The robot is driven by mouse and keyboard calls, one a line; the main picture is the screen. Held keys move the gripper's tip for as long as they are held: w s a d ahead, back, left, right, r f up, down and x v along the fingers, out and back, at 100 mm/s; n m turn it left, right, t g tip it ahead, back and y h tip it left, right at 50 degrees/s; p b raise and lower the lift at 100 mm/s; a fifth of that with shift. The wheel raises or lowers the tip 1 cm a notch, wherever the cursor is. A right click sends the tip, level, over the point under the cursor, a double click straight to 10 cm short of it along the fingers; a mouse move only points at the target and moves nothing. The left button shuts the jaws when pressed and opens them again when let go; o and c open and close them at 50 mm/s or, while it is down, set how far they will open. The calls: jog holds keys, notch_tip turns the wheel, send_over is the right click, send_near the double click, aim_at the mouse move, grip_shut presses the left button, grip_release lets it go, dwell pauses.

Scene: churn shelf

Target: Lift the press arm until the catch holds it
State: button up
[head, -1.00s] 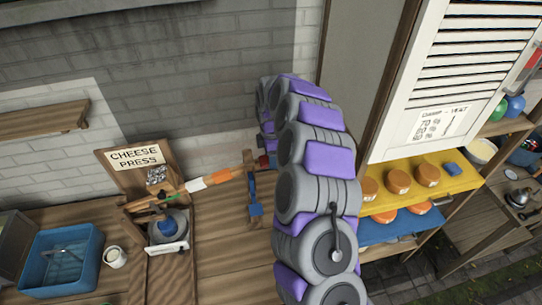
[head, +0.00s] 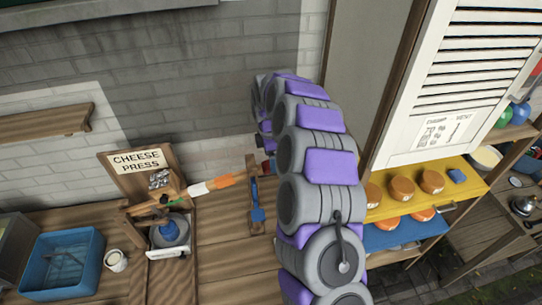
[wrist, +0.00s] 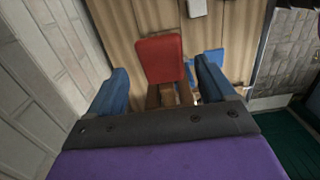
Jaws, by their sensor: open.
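In the head view the press arm (head: 221,183), a bar with white and orange bands, runs right and slightly up from the cheese press (head: 168,236) to a wooden post (head: 252,190). A blue lever (head: 257,206), possibly the catch, hangs at the post. My gripper is mostly hidden behind my arm there. In the wrist view my gripper (wrist: 160,68) is open, its blue fingers on either side of a red block (wrist: 160,58). I cannot tell whether they touch it, or whether the block is the press arm's end. Blue parts (wrist: 211,58) show beyond the right finger.
A blue bin (head: 62,262) and a white mug (head: 115,260) stand left of the press. A brick wall (head: 190,80) is behind the bench. A cabinet (head: 450,90) with yellow and blue shelves of cheeses stands right of my arm.

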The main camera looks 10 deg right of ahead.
notch_tip(320, 180, up, 17)
jog(key=a+b, duration=0.1)
jog(key=shift+r+b, duration=0.15)
jog(key=shift+b, duration=0.2)
dwell(0.3)
